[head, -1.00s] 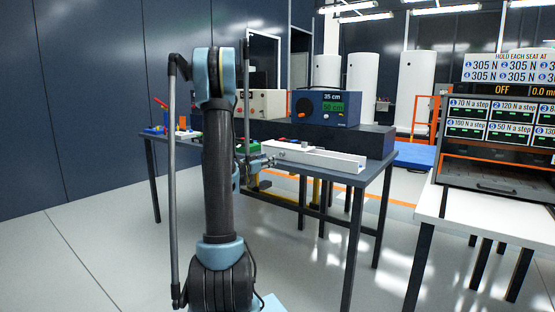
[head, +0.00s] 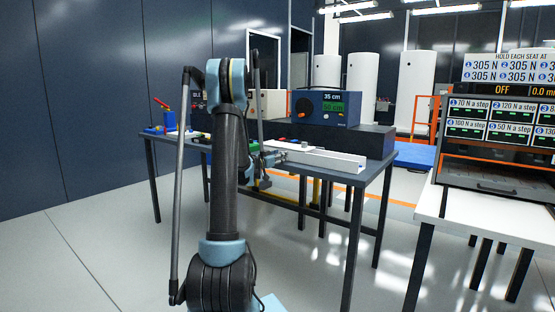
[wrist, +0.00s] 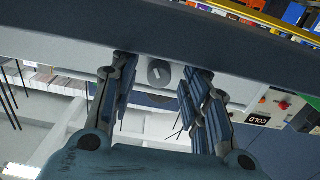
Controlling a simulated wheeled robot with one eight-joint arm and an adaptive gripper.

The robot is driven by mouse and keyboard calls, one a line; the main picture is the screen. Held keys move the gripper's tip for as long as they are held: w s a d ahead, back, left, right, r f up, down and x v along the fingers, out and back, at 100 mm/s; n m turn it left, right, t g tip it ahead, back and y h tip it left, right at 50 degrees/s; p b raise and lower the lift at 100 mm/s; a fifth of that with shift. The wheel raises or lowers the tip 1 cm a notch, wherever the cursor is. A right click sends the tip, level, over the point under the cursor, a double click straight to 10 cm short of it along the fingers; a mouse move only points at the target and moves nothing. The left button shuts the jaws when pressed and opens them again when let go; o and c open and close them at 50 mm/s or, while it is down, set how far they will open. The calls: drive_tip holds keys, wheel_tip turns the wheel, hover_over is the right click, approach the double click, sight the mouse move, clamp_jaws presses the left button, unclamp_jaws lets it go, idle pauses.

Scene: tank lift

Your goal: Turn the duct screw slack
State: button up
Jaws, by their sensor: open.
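A round grey screw head (wrist: 161,73) with a pale slot shows in the wrist view, set in a pale face. My gripper (wrist: 158,88) is open and empty. Its two dark fingers stand on either side of the screw head in the picture; I cannot tell how far short of it they are. In the head view a long white duct (head: 325,159) lies on the dark table. My gripper (head: 270,157) is at the duct's left end, partly hidden behind my arm. The screw cannot be made out there.
A blue box with a green display (head: 322,107) stands on a dark block (head: 370,140) behind the duct. A red-handled item (head: 165,112) is at the table's left. A white table (head: 490,215) with a panel stands at right.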

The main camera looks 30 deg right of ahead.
clamp_jaws()
drive_tip(key=shift+n, duration=1.6)
unclamp_jaws()
drive_tip(key=shift+a, duration=0.1)
drive_tip(key=v, duration=1.2)
